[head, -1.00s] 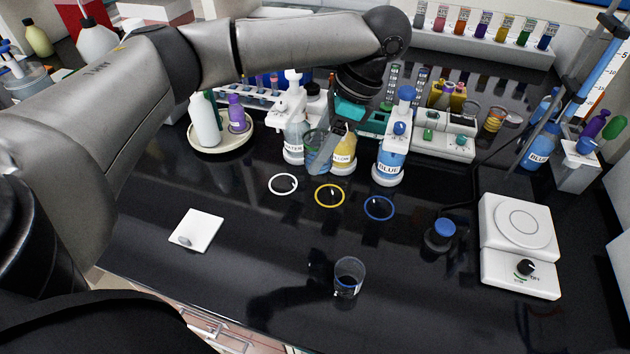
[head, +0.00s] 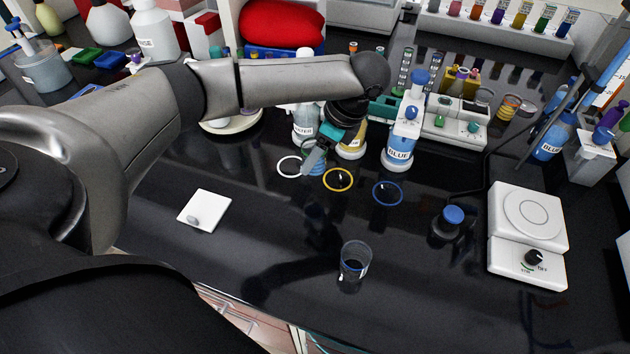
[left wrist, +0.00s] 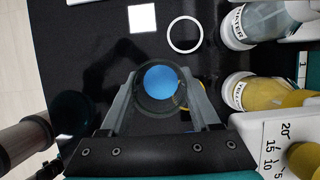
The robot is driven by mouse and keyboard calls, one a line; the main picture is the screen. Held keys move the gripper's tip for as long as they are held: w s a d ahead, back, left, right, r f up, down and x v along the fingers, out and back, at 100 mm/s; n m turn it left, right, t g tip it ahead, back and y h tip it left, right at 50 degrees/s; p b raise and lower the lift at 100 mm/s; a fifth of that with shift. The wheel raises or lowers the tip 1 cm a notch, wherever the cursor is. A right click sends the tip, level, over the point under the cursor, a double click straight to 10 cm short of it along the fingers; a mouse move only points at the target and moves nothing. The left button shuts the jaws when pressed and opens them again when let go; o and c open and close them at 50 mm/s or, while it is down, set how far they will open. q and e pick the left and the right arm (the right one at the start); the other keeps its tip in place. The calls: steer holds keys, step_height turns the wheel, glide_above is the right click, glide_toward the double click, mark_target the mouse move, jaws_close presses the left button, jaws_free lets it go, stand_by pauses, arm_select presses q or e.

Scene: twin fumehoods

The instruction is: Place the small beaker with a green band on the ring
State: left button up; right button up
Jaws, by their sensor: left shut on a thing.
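A small clear beaker (head: 318,168) is held by my left gripper (head: 314,157), beside the white ring (head: 290,167). In the left wrist view the beaker (left wrist: 161,80) sits between both fingers (left wrist: 160,88) and shows blue inside. A greenish band shows faintly; a finger partly hides it. I cannot tell its height above the bench. The yellow ring (head: 339,180) and blue ring (head: 388,194) lie to the right, empty. The white ring (left wrist: 185,34) is clear of the beaker in the left wrist view. My right gripper is not in view.
Another clear beaker (head: 354,265) stands at the front. The yellow bottle (head: 352,143) and blue bottle (head: 400,148) stand behind the rings. A white square plate (head: 204,210) lies at left.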

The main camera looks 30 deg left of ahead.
arm_select(q)
steer(key=shift+f+b, duration=0.55)
steer(key=shift+f, duration=3.4)
steer(key=shift+f, duration=0.2)
steer(key=o, duration=1.4)
